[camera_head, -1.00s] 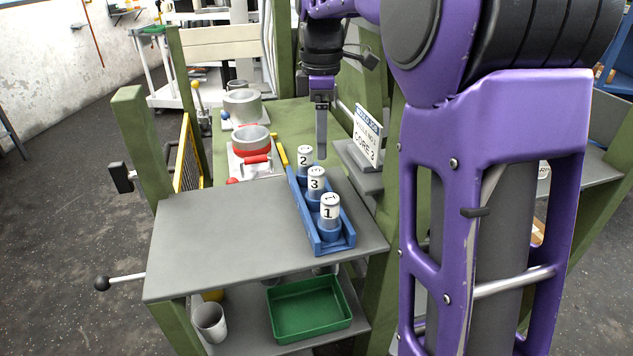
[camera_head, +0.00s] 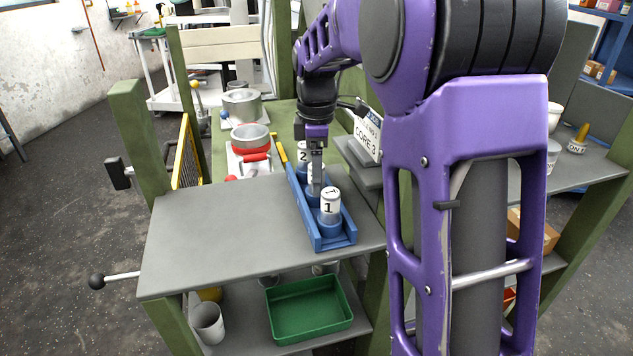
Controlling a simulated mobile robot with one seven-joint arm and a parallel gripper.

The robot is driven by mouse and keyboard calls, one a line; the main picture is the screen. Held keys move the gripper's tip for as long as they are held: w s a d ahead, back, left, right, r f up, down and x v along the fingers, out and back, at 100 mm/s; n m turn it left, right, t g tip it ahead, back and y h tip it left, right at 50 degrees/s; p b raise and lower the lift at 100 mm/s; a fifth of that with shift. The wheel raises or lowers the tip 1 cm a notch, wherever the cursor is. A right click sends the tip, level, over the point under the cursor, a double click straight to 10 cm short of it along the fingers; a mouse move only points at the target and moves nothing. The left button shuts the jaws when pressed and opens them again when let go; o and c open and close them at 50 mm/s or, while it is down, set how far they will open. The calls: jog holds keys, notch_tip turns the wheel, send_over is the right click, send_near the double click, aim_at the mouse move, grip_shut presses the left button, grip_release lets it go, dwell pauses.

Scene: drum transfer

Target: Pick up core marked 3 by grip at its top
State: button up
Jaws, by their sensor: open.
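The blue rack (camera_head: 312,227) on the grey shelf holds a row of three white-topped cores. Core 1 (camera_head: 329,205) stands nearest, at the front. Core 3 (camera_head: 310,178) is in the middle, mostly hidden behind my gripper. Core 2 (camera_head: 301,156) is at the back, partly covered by the gripper. My gripper (camera_head: 317,182) is open and points down, its fingers in front of or around the top of core 3; I cannot tell whether they touch it. A sign (camera_head: 367,137) reading CORE 3 stands to the right, partly hidden by my arm.
The grey shelf (camera_head: 215,235) is clear left of the rack. Behind it are a red-banded drum (camera_head: 250,139) and a grey drum (camera_head: 241,104). A green tray (camera_head: 308,309) and a white cup (camera_head: 208,322) sit below. A yellow guard (camera_head: 187,158) stands at the left.

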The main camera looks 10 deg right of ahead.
grip_shut()
jog(key=shift+r, duration=0.1)
dwell(0.3)
